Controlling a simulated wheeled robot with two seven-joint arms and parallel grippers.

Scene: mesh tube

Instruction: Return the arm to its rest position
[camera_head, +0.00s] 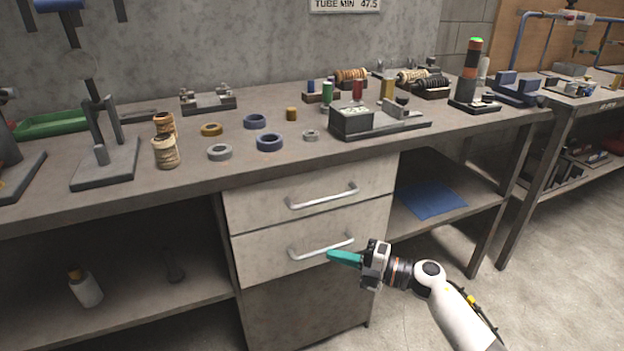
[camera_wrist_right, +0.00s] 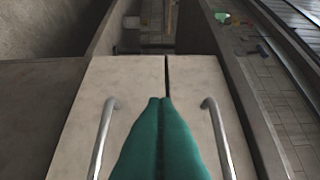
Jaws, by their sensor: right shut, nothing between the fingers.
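My right gripper (camera_head: 332,256) reaches in from the lower right in the head view, with teal fingers. It is shut and empty, in front of the lower drawer handle (camera_head: 322,248), and its fingertips overlap the handle's right part in the picture. I cannot tell whether they touch it. In the right wrist view the teal fingers (camera_wrist_right: 160,104) lie together between the two metal drawer handles. Both drawers look closed. My left gripper is not in the head view.
The workbench (camera_head: 290,170) above holds several rings (camera_head: 269,142), spools (camera_head: 165,152) and a grey device (camera_head: 352,121). A blue sheet (camera_head: 431,201) lies on the shelf right of the drawers. A bottle (camera_head: 86,290) stands on the lower left shelf. Floor at the right is clear.

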